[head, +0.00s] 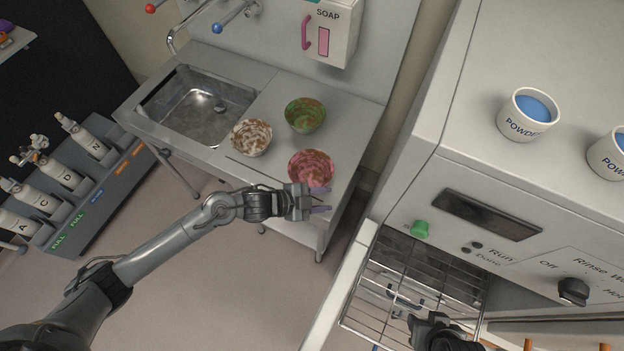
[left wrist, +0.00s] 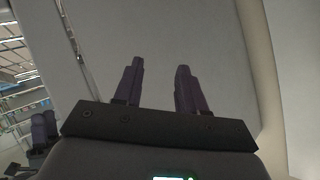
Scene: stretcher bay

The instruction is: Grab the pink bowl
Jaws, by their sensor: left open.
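The pink bowl (head: 311,165) stands upright on the steel sink counter, near its front edge, with reddish mottling inside. My left gripper (head: 324,200) is just in front of the bowl at the counter edge, its purple fingers apart and empty. It may overlap the bowl's near side in the picture; I cannot tell whether they touch. In the left wrist view the open fingers (left wrist: 160,68) face a plain grey surface, and no bowl shows there. My right gripper (head: 438,332) is dark and partly cut off at the bottom, over the wire rack; its fingers are unclear.
A brown-and-white bowl (head: 251,137) and a green bowl (head: 305,115) stand close behind the pink one. The sink basin (head: 197,106) is at left, the soap dispenser (head: 331,30) behind. A washer (head: 490,215) with an open wire rack (head: 425,265) stands at right.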

